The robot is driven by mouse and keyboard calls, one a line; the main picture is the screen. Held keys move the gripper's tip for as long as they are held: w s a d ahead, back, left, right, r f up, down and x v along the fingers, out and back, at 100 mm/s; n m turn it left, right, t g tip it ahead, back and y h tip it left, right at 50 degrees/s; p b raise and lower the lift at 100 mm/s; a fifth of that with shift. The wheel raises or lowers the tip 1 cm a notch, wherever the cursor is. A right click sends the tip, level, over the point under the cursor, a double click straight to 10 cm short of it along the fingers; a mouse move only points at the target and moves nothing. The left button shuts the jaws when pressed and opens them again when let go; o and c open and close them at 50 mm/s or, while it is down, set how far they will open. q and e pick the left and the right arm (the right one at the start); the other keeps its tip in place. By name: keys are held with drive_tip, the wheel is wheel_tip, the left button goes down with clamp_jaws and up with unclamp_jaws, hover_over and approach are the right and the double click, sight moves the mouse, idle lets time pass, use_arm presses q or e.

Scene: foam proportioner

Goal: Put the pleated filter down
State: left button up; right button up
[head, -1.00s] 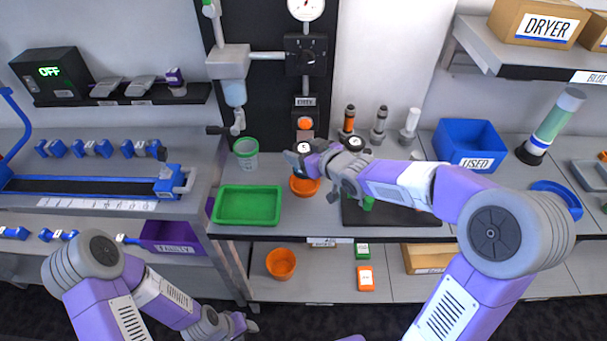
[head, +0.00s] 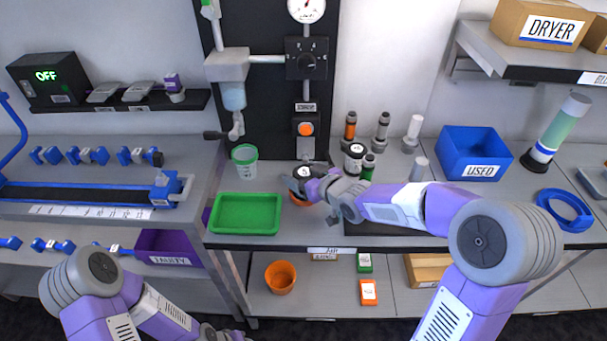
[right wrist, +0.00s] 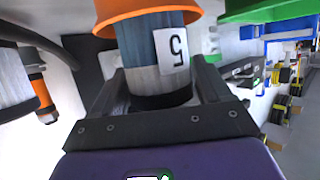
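The pleated filter, seemingly the streaked grey cylinder with a blue band and "5" label in the right wrist view (right wrist: 155,60), is between the fingers of my right gripper (right wrist: 160,85). Both fingers appear to touch its sides. In the head view its black top with a white mark (head: 303,171) shows at my right gripper (head: 305,187). The far end of the filter is at the orange bowl (head: 298,199); the bowl rim (right wrist: 148,22) hides that end. I cannot tell whether it rests on the bottom. My left gripper (head: 232,335) is barely visible at the bottom edge.
A green tray (head: 246,228) lies left of the bowl, with a green-rimmed cup (head: 245,160) behind. A black-topped jar (head: 354,160) and a pale cylinder (head: 418,168) stand right, near my forearm. A blue USED bin (head: 473,152) stands farther right.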

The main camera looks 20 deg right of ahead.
drive_tip(key=shift+o, duration=1.2)
drive_tip(key=shift+r, duration=0.15)
drive_tip(key=shift+r+p, duration=0.3)
drive_tip(key=shift+p, duration=0.05)
drive_tip(key=p+v, duration=0.4)
drive_tip(key=v, duration=0.8)
drive_tip(key=shift+p, duration=0.35)
